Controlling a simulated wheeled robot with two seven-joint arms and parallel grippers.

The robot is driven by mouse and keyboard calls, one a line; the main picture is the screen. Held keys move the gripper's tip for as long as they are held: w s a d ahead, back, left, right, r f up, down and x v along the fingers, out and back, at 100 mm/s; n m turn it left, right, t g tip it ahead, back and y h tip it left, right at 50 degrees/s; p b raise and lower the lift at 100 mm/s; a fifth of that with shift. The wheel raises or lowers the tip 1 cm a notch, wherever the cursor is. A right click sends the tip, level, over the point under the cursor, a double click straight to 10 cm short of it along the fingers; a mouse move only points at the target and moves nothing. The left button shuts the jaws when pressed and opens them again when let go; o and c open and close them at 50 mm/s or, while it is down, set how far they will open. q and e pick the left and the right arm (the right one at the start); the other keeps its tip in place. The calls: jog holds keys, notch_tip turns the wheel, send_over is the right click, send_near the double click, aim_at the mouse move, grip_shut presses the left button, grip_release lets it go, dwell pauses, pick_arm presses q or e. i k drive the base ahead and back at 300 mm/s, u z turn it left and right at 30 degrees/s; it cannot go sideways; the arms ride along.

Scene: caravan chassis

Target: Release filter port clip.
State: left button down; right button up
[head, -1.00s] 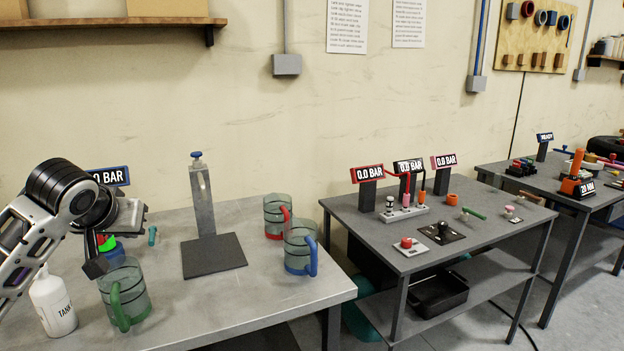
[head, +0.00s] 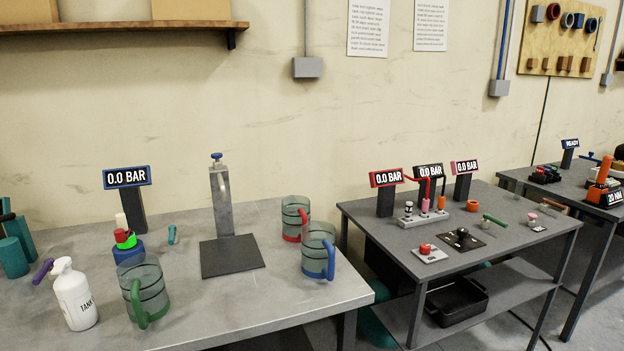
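I cannot tell for certain which thing is the filter port clip. A small teal piece (head: 171,234) stands on the left bench beside a blue-based fitting (head: 129,247) with green and red rings and a pale top. Teal cylinders (head: 14,252) stand at the left edge, partly cut off, with a purple bar (head: 42,271) beside them. Neither of my grippers is in view.
The left bench (head: 215,310) holds a white TANK bottle (head: 75,295), jugs with green (head: 150,287), red (head: 295,216) and blue (head: 319,250) handles, a post stand (head: 222,200) and a 0.0 BAR display (head: 127,177). A middle bench (head: 400,240) holds more displays and fittings.

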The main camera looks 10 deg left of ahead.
aim_at(120, 237)
jog(key=z, duration=1.75)
jog(key=k, duration=0.85)
jog(key=u, duration=1.9)
